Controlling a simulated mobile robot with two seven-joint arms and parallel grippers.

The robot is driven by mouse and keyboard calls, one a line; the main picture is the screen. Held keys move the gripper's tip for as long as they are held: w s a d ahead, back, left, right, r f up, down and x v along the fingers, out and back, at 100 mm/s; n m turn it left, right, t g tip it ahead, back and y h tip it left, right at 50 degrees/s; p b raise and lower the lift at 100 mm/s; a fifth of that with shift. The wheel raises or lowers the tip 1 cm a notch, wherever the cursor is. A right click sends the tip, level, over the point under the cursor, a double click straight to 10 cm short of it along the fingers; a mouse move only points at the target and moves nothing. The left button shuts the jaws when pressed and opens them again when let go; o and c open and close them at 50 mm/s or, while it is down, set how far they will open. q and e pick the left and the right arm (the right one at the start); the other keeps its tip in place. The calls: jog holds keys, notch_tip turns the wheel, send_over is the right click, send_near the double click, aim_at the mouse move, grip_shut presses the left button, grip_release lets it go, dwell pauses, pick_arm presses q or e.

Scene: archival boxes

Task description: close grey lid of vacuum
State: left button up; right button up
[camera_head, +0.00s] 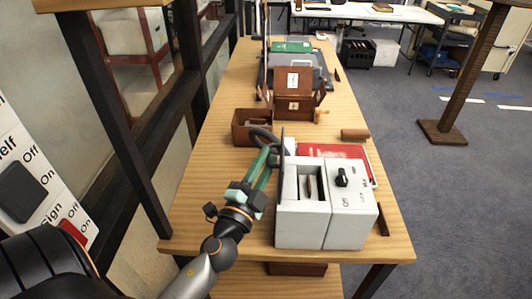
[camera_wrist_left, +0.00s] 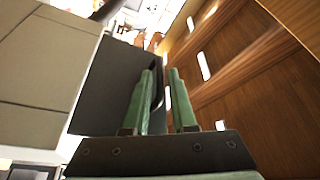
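The vacuum is a light grey box-shaped machine (camera_head: 325,205) with a black knob, near the front end of the wooden table. Its dark grey lid (camera_head: 282,160) stands upright at the machine's left side, seen nearly edge-on. The lid also shows as a dark panel in the left wrist view (camera_wrist_left: 108,85), with the pale machine body (camera_wrist_left: 45,75) beside it. My left gripper (camera_head: 268,152) has green fingers and is just left of the lid. In the wrist view its fingers (camera_wrist_left: 160,72) are apart with a narrow gap; I cannot tell whether they touch the lid. My right gripper is not in view.
A red book (camera_head: 340,152) lies behind the machine. Brown boxes (camera_head: 252,127) (camera_head: 294,82) stand farther back on the table (camera_head: 225,105). A dark window frame runs along the left. Open floor lies to the right, with a wooden post (camera_head: 460,75).

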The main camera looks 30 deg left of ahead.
pick_arm(q)
jog(key=shift+w, duration=0.2)
grip_shut()
dwell(1.4)
